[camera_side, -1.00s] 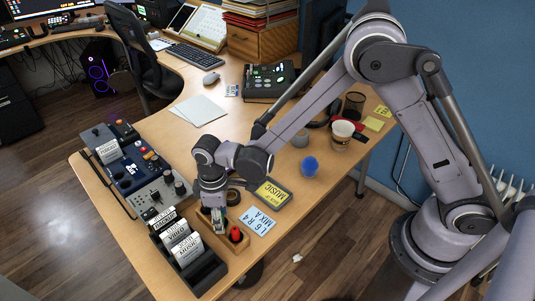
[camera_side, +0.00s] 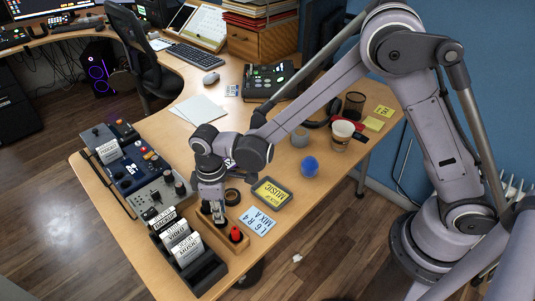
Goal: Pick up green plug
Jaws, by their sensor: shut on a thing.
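My gripper (camera_side: 218,217) points down over the left part of a small wooden tray (camera_side: 217,245) near the front edge of the desk. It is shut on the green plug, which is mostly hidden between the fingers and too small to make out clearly. A red plug (camera_side: 236,234) stands upright in the same tray, just to the right of my gripper.
A black rack with white labelled cards (camera_side: 187,249) stands close left of the tray. A grey control panel (camera_side: 160,190) lies behind it.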

